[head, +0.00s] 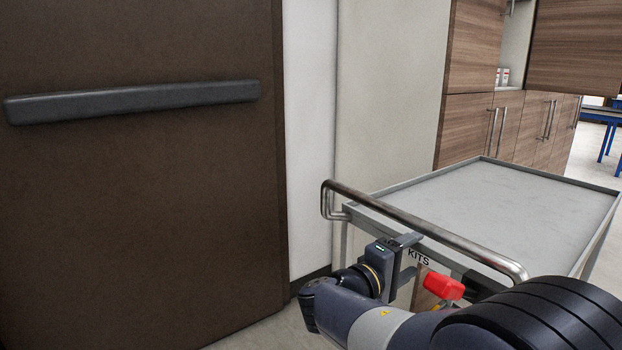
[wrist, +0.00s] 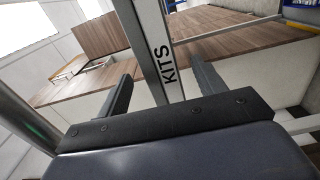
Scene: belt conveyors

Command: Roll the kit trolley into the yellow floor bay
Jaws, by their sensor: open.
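The kit trolley (head: 500,205) stands at the right of the head view, with a grey flat top and raised rim. Its bent metal handle (head: 440,236) runs along the near side, above a strip lettered KITS. My gripper (head: 411,258) is open beside the handle, and nothing shows held in it. In the wrist view the KITS strip (wrist: 166,50) shows between the open fingers, beyond them. A metal bar (wrist: 25,128) passes at the left there, outside the fingers. My arm hides part of the trolley's lower near side. The yellow floor bay is in neither view.
A brown door (head: 150,200) with a dark push bar (head: 135,102) fills the left. Wooden cabinets (head: 475,130) stand behind the trolley. A red object (head: 443,286) shows below the handle, near my arm. The trolley top is empty. A blue-framed structure (head: 606,135) is far right.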

